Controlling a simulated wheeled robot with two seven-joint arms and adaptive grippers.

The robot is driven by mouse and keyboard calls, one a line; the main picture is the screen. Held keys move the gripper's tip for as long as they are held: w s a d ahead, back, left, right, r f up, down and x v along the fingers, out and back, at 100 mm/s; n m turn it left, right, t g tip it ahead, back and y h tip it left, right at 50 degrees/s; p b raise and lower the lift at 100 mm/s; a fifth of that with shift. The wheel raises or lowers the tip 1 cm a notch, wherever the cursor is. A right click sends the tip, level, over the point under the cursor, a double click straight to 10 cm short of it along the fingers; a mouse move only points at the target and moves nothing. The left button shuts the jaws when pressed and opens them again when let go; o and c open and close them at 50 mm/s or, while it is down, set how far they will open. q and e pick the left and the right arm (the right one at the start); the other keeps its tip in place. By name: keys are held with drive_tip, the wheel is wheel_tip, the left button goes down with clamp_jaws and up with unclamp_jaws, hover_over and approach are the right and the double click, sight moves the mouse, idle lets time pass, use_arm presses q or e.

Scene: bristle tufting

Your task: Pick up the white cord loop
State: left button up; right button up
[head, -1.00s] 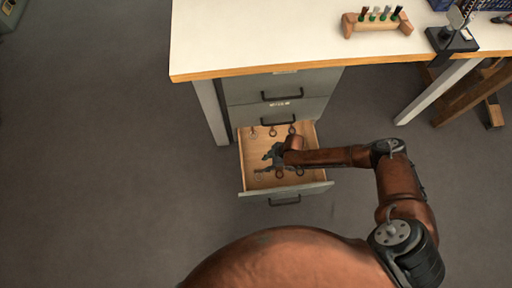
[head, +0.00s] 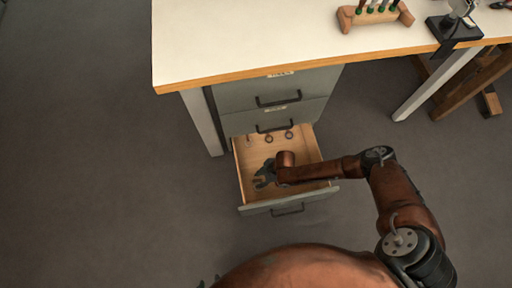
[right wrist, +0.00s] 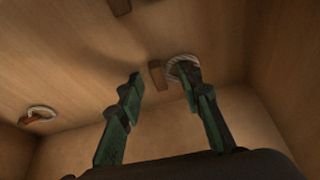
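My right gripper (head: 263,175) is low inside the open wooden drawer (head: 244,160). In the right wrist view its two green fingers (right wrist: 160,92) stand apart with nothing held between them. A pale cord-like loop (right wrist: 173,68) lies on the drawer wood at the right fingertip, which partly covers it. I cannot tell whether they touch. Another pale loop with a reddish-brown part (right wrist: 38,114) lies farther left. At the bottom edge of the head view, small dark tips, probably my left gripper (head: 208,283), just show; their opening is unclear.
Two dark rings (head: 269,139) (head: 289,135) lie at the back of the drawer. A small brown block (right wrist: 157,74) sits beside the pale loop. The drawer front (head: 290,201) and side walls surround the right gripper. The white table (head: 230,40) overhangs behind, with a wooden tool rack (head: 375,17) on it.

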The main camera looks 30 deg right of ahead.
sight(259, 180)
drive_tip(key=shift+c, duration=0.7)
use_arm(q)
drive_tip(key=shift+w, duration=0.1)
use_arm(e)
clamp_jaws()
drive_tip(key=shift+r, duration=0.1)
drive_tip(key=shift+r, duration=0.2)
wheel_tip(259, 180, up, 3)
drive_tip(key=shift+w+r+p, duration=0.1)
drive_tip(key=shift+r+p, duration=0.1)
drive_tip(key=shift+p, duration=0.95)
use_arm(q)
drive_tip(key=s+a+r+g+y+p, duration=0.1)
drive_tip(key=s+a+r+g+p, duration=0.2)
drive_tip(key=s+r, duration=0.4)
drive_tip(key=shift+s+a+r+g+y, duration=0.25)
drive_tip(key=shift+a+r+g, duration=0.45)
drive_tip(key=shift+a, duration=0.45)
use_arm(e)
drive_tip(key=shift+r, duration=2.95)
